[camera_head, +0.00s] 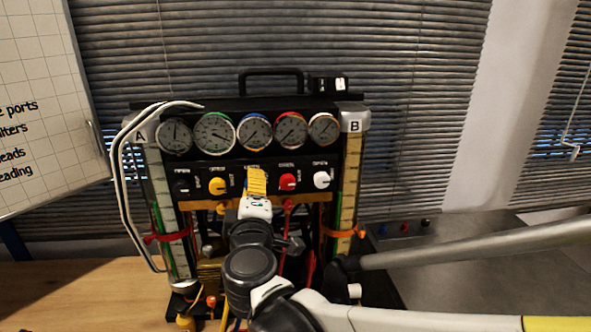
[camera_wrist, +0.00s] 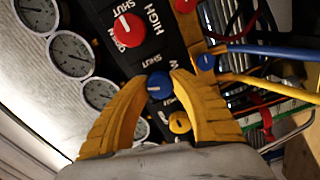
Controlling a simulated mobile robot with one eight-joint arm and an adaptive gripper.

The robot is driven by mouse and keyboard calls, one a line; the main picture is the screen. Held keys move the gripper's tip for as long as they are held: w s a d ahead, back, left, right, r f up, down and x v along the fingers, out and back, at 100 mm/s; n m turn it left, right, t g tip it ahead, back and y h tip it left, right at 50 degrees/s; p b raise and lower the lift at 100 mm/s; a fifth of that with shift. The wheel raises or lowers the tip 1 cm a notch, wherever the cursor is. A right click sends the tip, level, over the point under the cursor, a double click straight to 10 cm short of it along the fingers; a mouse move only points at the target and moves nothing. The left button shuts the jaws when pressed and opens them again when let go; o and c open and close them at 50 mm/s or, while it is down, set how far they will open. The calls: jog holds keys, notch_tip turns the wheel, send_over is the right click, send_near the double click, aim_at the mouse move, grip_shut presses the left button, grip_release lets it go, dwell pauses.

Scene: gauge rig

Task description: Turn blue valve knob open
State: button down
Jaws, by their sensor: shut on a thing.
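The blue valve knob (camera_wrist: 159,86) shows in the wrist view between the yellow fingertips of my gripper (camera_wrist: 159,80). The fingers are closed on its two sides. A small pale pointer mark is on its face, and its exact turn is hard to read. In the head view my gripper (camera_head: 256,181) is in front of the middle of the panel and hides the blue knob. The gauge rig (camera_head: 268,145) stands upright on the table, with a row of round gauges above the knob row.
A red knob (camera_head: 288,182) and a white knob (camera_head: 322,179) are to the right; a yellow knob (camera_head: 217,186) and a black knob (camera_head: 182,187) are to the left. Coloured hoses hang below the panel. A bent pale tube (camera_head: 123,190) runs along the left side.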

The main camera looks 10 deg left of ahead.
jog(key=shift+n, duration=2.3)
jog(key=shift+p, duration=0.3)
jog(key=c, duration=1.1)
grip_release()
jog(key=shift+o, duration=0.2)
jog(key=shift+s, duration=0.15)
jog(key=v, duration=1.1)
jog(key=shift+s, duration=0.35)
